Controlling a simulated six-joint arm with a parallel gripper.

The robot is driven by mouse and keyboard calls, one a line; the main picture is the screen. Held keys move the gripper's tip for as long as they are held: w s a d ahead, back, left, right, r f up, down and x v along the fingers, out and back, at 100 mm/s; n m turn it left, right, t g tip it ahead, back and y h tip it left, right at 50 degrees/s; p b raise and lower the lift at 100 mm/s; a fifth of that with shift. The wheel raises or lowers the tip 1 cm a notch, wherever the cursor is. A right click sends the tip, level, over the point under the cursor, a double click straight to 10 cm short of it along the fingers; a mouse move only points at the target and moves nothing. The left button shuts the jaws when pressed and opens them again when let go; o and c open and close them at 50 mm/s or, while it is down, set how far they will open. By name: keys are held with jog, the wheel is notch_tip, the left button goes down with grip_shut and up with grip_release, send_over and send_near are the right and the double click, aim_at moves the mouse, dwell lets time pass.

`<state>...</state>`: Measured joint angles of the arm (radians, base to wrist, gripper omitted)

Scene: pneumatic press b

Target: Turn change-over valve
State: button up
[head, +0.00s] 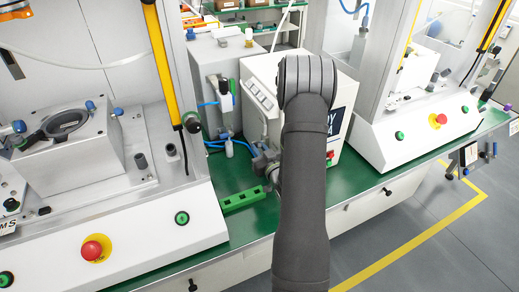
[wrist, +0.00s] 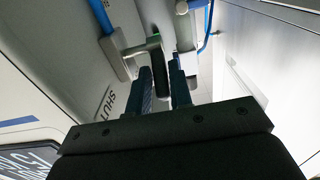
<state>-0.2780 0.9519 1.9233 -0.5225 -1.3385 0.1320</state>
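In the wrist view, my gripper (wrist: 161,72) points at a grey change-over valve (wrist: 117,60) with a blue tube on it. The valve's lever (wrist: 141,48) reaches right from its body, and its dark end lies between my two fingers. The fingers stand apart with a gap around the lever end; contact cannot be made out. The word SHUT is printed on the pale panel beside the valve.
The white box (head: 262,70) stands on the green bench (head: 232,178). Grey fittings and blue tubes lie close to my wrist. Press stations with a red stop button (head: 92,250) flank it left and right. A green rail (head: 243,198) lies in front.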

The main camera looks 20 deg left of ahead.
grip_shut()
jog(key=shift+f, duration=0.1)
jog(key=shift+s+d+f+t+y, duration=0.15)
jog(key=shift+f+t+y, duration=0.45)
jog(key=shift+t+y, duration=0.5)
